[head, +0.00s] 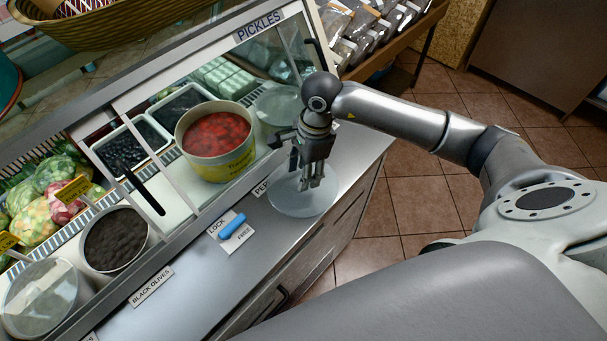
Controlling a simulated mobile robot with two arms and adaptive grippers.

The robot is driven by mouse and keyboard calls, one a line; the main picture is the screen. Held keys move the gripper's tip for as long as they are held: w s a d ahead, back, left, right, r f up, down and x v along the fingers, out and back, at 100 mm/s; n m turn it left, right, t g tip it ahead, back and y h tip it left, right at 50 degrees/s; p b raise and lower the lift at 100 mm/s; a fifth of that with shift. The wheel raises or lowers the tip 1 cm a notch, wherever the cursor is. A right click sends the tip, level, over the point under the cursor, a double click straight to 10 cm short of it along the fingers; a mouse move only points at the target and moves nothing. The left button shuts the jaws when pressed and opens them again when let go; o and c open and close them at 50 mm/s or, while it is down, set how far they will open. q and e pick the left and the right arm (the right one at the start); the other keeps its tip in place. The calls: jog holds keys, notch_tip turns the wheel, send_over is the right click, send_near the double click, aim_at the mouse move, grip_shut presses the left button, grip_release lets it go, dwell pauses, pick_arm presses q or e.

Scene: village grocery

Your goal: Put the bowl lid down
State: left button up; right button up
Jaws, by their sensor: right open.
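The bowl lid (290,200) is a clear, round disc. It lies on the grey counter (195,287) near its right end. My right gripper (311,184) is directly above the lid with its fingers pointing down. Its jaws are open, and the fingertips are at or just above the middle of the lid; I cannot tell whether they touch it. A yellow tub of red pickled food (218,133) stands uncovered in the display case, left of the gripper. My left gripper is not in the view.
A blue-handled lock (236,229) sits on the counter left of the lid. A bowl of black olives (117,239) and trays of dark olives (127,148) stand in the case. The tiled floor (400,210) is clear on the right.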

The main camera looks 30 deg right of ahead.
notch_tip(320, 180, up, 10)
jog(key=d+b, duration=0.1)
jog(key=b, duration=0.1)
jog(key=shift+d, duration=0.3)
jog(key=shift+s, duration=0.15)
